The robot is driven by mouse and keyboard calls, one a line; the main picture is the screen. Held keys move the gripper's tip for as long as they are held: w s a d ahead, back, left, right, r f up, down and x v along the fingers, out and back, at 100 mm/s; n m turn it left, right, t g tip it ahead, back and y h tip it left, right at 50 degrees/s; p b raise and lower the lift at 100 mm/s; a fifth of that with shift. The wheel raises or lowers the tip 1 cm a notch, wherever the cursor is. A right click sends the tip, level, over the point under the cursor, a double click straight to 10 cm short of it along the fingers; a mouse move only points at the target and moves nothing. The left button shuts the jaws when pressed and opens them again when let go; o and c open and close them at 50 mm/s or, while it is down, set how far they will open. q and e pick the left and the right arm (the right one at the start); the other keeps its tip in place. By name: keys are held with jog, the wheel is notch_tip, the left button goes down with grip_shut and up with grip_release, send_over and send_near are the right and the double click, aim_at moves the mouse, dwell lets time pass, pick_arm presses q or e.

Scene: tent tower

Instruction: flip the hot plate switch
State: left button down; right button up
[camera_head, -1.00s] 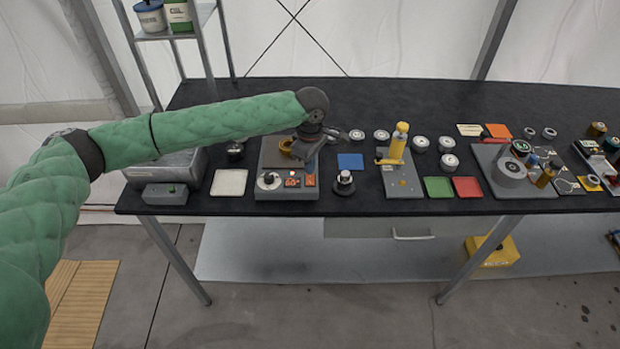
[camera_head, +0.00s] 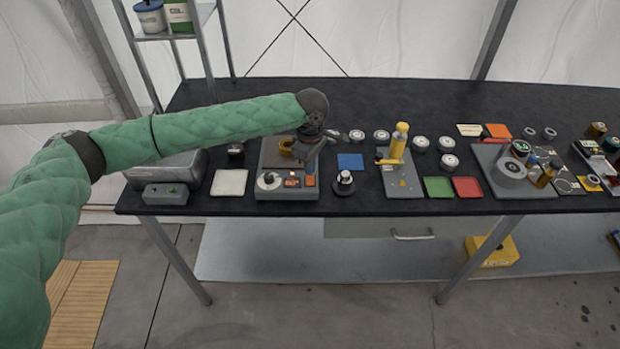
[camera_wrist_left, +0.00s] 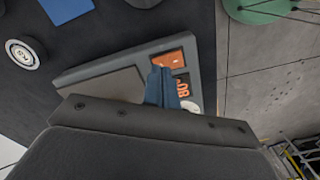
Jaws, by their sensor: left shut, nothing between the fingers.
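The hot plate (camera_head: 287,195) is a grey box near the front edge of the table, with a white knob (camera_head: 268,181), an orange display (camera_head: 292,182) and an orange-red switch (camera_head: 310,181) on its front panel. The left wrist view also shows the hot plate (camera_wrist_left: 95,68), the switch (camera_wrist_left: 170,60) and the display (camera_wrist_left: 182,88). My left gripper (camera_head: 310,170) is shut and empty, its fingertips just over the panel beside the switch. It also shows in the left wrist view (camera_wrist_left: 161,75). I cannot tell whether the fingers touch the switch. My right gripper is out of view.
A yellow-handled device (camera_head: 398,145) stands further right.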

pick_arm(q)
jog(key=shift+f, duration=0.3)
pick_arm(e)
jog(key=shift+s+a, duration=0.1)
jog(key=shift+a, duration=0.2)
pick_arm(q)
jog(key=shift+f, duration=0.1)
